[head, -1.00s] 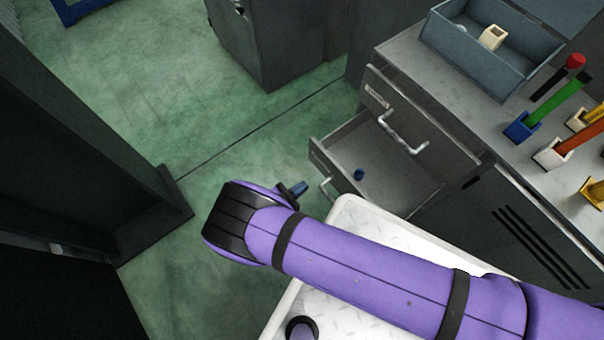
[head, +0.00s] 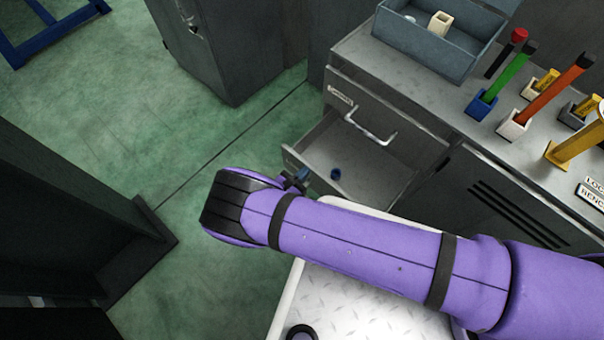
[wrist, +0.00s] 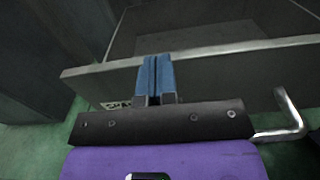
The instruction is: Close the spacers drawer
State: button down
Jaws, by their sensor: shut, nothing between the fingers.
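The open lower drawer (head: 372,165) sticks out of the grey bench cabinet, with a small blue piece (head: 336,174) inside. In the wrist view, the drawer's front panel (wrist: 215,62) crosses the picture, with its bent metal handle (wrist: 290,115) at the right. In the head view, my gripper (head: 298,180) is beside the drawer's front.
A closed drawer (head: 385,118) with a handle is above the open one. A blue-grey bin (head: 440,35) and several coloured tools in holders stand on the bench top (head: 400,75). A dark cabinet (head: 65,220) stands at left. Green floor (head: 130,130) is free between.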

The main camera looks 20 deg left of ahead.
jog(key=x, duration=2.1)
jog(key=shift+w+d+r, duration=0.15)
jog(key=shift+w+d, duration=0.05)
jog(key=shift+w, duration=0.15)
jog(key=shift+w, duration=0.1)
jog(key=v, duration=1.5)
